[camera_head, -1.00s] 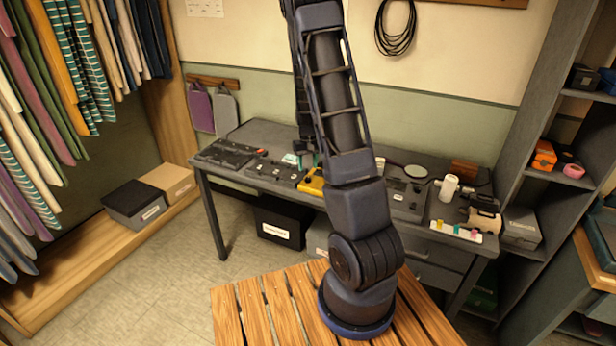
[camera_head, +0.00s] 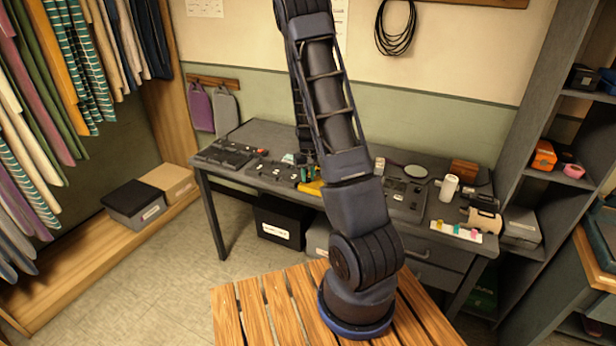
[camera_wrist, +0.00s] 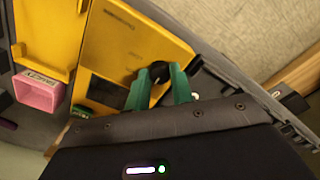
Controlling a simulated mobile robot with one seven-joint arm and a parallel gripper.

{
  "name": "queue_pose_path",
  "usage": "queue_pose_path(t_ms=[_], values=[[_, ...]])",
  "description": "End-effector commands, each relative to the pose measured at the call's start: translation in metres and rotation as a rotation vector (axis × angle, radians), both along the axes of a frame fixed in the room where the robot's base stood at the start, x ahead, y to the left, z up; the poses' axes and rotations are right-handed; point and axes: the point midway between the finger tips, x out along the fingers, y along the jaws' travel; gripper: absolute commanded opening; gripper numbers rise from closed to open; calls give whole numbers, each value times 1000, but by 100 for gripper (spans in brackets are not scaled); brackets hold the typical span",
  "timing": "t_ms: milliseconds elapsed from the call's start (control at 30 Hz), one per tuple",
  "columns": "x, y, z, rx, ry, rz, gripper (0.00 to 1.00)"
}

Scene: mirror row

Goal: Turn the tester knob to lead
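The yellow tester (camera_wrist: 112,45) lies on the grey workbench (camera_wrist: 235,80), with a dark panel and small print I cannot read. Its black knob (camera_wrist: 159,72) has a pale mark on top and sits at the tester's edge nearest my gripper. My gripper (camera_wrist: 158,82) has green fingertips, one on each side of the knob. The fingers are apart; I cannot tell whether they touch the knob. In the head view the tester (camera_head: 314,188) is partly hidden behind my arm, and my gripper (camera_head: 307,173) is over its left end. The knob's lead position cannot be made out.
A pink labelled block (camera_wrist: 40,92) and another yellow part (camera_wrist: 45,35) are beside the tester. On the bench, a black device (camera_head: 228,155) stands at the left, a white cylinder (camera_head: 449,187) and a tray with coloured pieces (camera_head: 455,231) at the right.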

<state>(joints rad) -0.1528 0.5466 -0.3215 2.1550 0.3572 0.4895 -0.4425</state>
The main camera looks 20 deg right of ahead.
Motion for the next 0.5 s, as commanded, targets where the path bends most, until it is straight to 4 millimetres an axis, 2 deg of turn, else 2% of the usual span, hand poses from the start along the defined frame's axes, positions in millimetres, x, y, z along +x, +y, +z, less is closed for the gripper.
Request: queue_pose_path(t_ms=[267, 500], values=[[0, 0, 0, 0, 0, -12, 0], [0, 0, 0, 0, 0, -99, 0]])
